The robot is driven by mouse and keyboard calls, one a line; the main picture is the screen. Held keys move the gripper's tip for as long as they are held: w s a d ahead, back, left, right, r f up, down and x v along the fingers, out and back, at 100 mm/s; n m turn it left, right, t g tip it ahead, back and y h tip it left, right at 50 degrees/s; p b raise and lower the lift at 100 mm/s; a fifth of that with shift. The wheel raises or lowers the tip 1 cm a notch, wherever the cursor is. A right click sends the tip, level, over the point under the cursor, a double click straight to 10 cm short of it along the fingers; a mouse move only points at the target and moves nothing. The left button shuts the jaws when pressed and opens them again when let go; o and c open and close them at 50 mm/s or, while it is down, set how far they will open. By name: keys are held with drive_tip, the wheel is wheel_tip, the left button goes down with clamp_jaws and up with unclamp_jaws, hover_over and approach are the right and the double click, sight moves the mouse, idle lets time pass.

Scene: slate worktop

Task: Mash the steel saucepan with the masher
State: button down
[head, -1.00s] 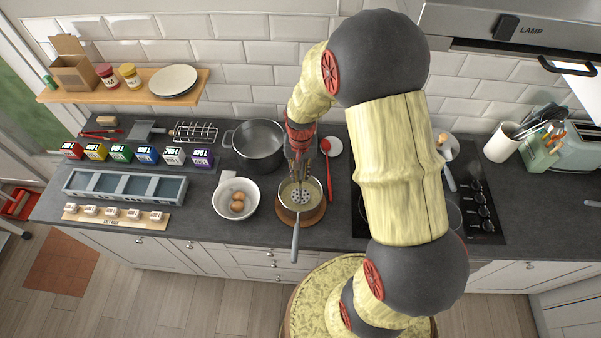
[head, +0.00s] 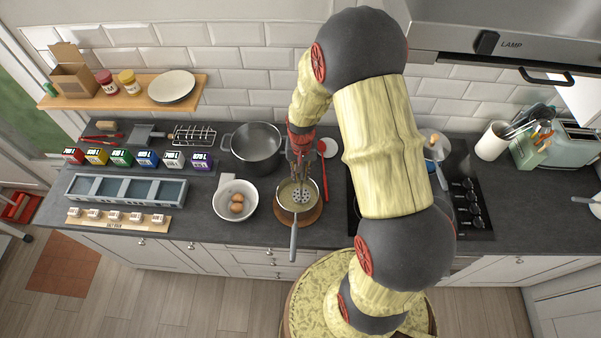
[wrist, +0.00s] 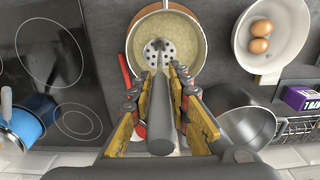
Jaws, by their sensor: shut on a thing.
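The steel saucepan (head: 286,212) stands on a round wooden board (head: 308,217) on the worktop, its handle pointing to the front. It holds a pale yellowish mass, which fills the view inside the pan in the wrist view (wrist: 190,32). My gripper (head: 299,172) is above the pan, shut on the masher's grey handle (wrist: 163,115). The masher's round perforated head (head: 301,196) is inside the pan, at or just over the mass; I cannot tell how deep it sits. The jaws also show around the handle in the wrist view (wrist: 162,88).
A white bowl with two brown eggs (head: 235,213) stands just left of the pan, and a large steel pot (head: 257,146) behind it. A red spoon (head: 324,184) lies close on the right. The black hob (head: 470,200) is further right.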

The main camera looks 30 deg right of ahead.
drive_tip(key=shift+f, duration=0.15)
drive_tip(key=shift+f+b, duration=1.9)
drive_tip(key=shift+f, duration=0.35)
wheel_tip(320, 180, up, 5)
drive_tip(key=p, duration=0.3)
drive_tip(key=shift+f, duration=0.15)
drive_tip(key=shift+w+a+r, duration=0.1)
drive_tip(key=shift+r, duration=0.1)
wheel_tip(320, 180, down, 5)
drive_tip(key=w+a+b, duration=0.1)
drive_tip(key=a+b, duration=0.1)
drive_tip(key=b, duration=0.2)
drive_tip(key=shift+w+r+p, duration=0.1)
drive_tip(key=shift+r+p, duration=1.35)
drive_tip(key=shift+r, duration=0.95)
